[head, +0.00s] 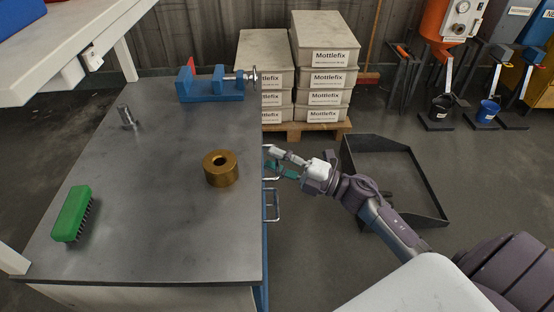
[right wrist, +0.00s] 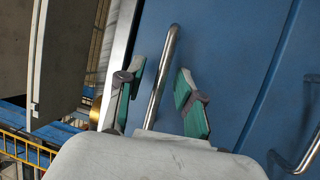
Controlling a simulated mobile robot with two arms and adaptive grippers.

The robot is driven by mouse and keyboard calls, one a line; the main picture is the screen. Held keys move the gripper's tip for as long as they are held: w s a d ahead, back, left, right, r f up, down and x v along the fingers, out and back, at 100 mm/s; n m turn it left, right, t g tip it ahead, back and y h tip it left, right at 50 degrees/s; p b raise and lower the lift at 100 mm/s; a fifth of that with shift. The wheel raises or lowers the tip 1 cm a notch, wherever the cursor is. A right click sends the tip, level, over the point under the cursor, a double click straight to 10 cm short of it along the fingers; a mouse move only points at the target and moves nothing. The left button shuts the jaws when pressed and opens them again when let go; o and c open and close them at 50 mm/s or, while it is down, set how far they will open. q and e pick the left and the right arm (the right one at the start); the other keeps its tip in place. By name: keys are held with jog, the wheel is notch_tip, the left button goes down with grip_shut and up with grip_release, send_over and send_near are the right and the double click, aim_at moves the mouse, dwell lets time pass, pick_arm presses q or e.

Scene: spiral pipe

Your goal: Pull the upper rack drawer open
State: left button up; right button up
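The blue drawer front (right wrist: 215,50) fills much of the right wrist view. A bent metal bar handle (right wrist: 165,75) stands on it, near the worktop edge. My right gripper (right wrist: 160,85) is open, with one green-padded finger on each side of this handle; neither finger is clearly touching it. In the head view my right gripper (head: 281,161) is beside the right side of the workbench (head: 150,215), where the drawer handles stick out. No open gap shows at the drawer. My left gripper is not in view.
A second handle (right wrist: 302,152) is at the lower right of the wrist view. The bench holds a brass ring (head: 221,169), a green brush (head: 73,214) and a blue vise (head: 210,86). A black tray (head: 440,190) lies on the floor behind my right arm.

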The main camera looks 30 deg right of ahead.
grip_shut()
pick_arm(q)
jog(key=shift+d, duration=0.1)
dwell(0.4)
